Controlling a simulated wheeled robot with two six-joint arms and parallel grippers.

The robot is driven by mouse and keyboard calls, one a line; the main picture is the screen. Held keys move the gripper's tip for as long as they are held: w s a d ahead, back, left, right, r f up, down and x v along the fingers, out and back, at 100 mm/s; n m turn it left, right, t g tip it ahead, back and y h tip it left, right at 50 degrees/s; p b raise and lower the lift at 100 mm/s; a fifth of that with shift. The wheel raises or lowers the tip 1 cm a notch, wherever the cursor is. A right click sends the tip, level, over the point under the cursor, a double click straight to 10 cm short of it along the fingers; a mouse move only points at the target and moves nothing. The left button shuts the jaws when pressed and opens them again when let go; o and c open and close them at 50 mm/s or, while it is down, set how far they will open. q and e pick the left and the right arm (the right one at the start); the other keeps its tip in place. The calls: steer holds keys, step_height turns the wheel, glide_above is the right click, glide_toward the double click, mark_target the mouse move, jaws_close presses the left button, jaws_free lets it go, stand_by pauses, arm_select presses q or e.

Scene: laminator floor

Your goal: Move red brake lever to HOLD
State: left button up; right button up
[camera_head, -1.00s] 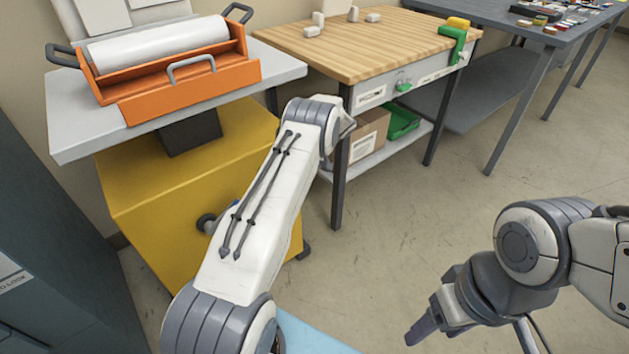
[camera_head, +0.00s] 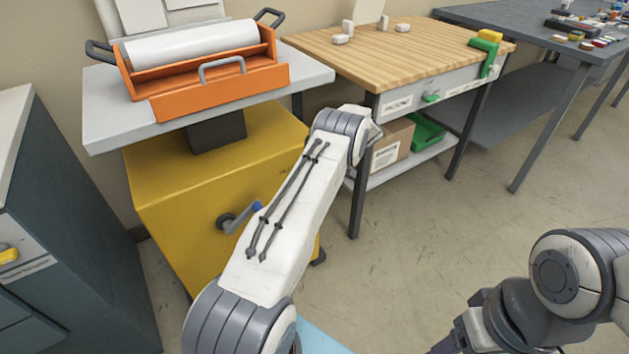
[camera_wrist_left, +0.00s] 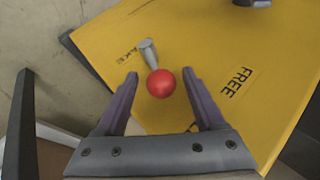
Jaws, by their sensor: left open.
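The red brake lever's round knob (camera_wrist_left: 160,84) shows in the left wrist view, on a short grey shaft (camera_wrist_left: 150,54) against a yellow panel (camera_wrist_left: 215,45). A FREE label (camera_wrist_left: 237,82) is right of the knob; a smaller label, apparently BRAKE, is by the shaft. My left gripper (camera_wrist_left: 160,74) is open, one finger on each side of the knob, with visible gaps; depth is unclear. In the head view the lever and left gripper are hidden behind my left arm by the yellow cabinet (camera_head: 165,215). My right gripper (camera_head: 443,345) is mostly cut off at the bottom edge.
An orange tray (camera_head: 215,95) with a white roll stands on a grey top above the yellow cabinet. A grey crank handle (camera_head: 238,217) sticks out of its front. A wooden-topped bench (camera_head: 400,50) stands right and a dark cabinet (camera_head: 75,240) left. Floor at centre right is clear.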

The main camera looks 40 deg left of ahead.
arm_select(q)
steer(key=v, duration=1)
steer(key=shift+d+p, duration=0.2)
steer(key=shift+p, duration=0.25)
steer(key=shift+r, duration=0.1)
steer(key=s+d+r+m+t+h, duration=0.1)
steer(key=d+r+m, duration=0.25)
steer(key=d, duration=0.45)
steer(key=s+d+r+m+t, duration=0.1)
steer(key=d+r+m+t, duration=0.1)
steer(key=d+r, duration=0.4)
steer(key=s+d+r+m+t+h, duration=0.1)
steer(key=s+d+r+m+h, duration=0.3)
steer(key=s+d, duration=0.65)
steer(key=s+d+m+h, duration=0.1)
steer(key=s+d+m, duration=0.25)
steer(key=s, duration=0.95)
steer(key=s+d+m+h, duration=0.2)
steer(key=s+d+m, duration=0.15)
steer(key=s, duration=0.95)
step_height(320, 180, up, 23)
steer(key=p, duration=2.3)
steer(key=shift+r+m+t+y+p, duration=0.15)
steer(key=shift+m+t+y+p, duration=0.15)
steer(key=shift+m+t+p, duration=0.1)
